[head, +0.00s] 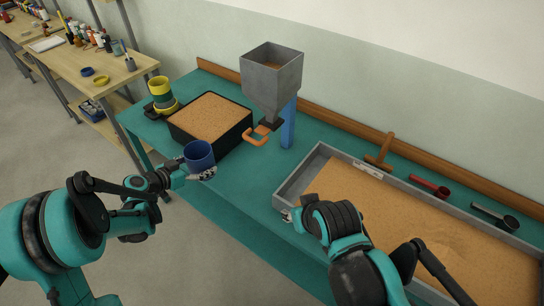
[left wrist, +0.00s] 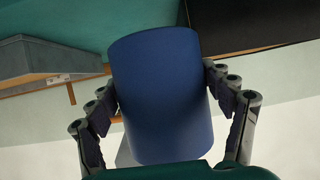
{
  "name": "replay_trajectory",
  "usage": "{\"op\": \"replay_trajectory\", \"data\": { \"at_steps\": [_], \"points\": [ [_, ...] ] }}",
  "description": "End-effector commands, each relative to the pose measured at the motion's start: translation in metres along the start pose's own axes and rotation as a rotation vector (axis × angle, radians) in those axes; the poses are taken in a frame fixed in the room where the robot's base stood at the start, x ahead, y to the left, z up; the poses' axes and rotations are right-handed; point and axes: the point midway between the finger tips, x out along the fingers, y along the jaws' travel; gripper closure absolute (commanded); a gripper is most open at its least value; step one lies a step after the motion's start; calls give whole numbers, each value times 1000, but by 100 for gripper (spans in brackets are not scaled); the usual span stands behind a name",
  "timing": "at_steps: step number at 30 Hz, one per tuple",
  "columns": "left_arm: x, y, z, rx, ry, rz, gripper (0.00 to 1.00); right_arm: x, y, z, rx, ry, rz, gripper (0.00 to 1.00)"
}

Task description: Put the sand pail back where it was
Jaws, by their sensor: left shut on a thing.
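The sand pail, a plain blue cylinder (head: 199,154), is at the front left of the teal table, just in front of the black sand bin (head: 243,141). My left gripper (head: 200,174) is shut around its sides. In the left wrist view the pail (left wrist: 162,95) fills the middle, with a finger pressed on each side. I cannot tell what is inside it, nor whether its base touches the table. My right gripper (head: 290,215) is by the near left corner of the grey sand tray (head: 292,184), mostly hidden by its own wrist; its opening is unclear.
A grey hopper (head: 272,84) on a blue post (head: 289,124) with an orange handle (head: 256,135) stands behind. Yellow and dark stacked containers (head: 161,94) are at the far left corner. A wooden tool (head: 380,153), red scoop (head: 430,187) and dark scoop (head: 495,217) lie along the back.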

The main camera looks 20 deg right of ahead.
Motion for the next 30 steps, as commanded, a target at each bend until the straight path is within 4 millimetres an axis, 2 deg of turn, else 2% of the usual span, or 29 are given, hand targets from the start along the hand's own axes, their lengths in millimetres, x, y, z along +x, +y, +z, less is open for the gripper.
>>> {"op": "replay_trajectory", "data": {
  "at_steps": [1,3,6,9,16,20,30],
  "points": [
    [19,3,-5,28,1,62,52,-9,0,-6,0,0,0,60],
    [42,10,-3,69,0,146,52,-14,0,-10,0,0,0,60],
    [68,22,2,119,1,249,52,-20,0,-14,0,0,0,60],
    [86,33,8,156,0,325,52,-25,0,-18,0,0,0,60],
    [110,49,12,190,0,394,52,-25,0,-18,0,0,0,60],
    [135,62,2,191,0,396,52,-20,0,-14,0,0,0,60],
    [214,102,-36,190,0,394,52,-5,0,-3,0,0,0,60]
  ]
}}
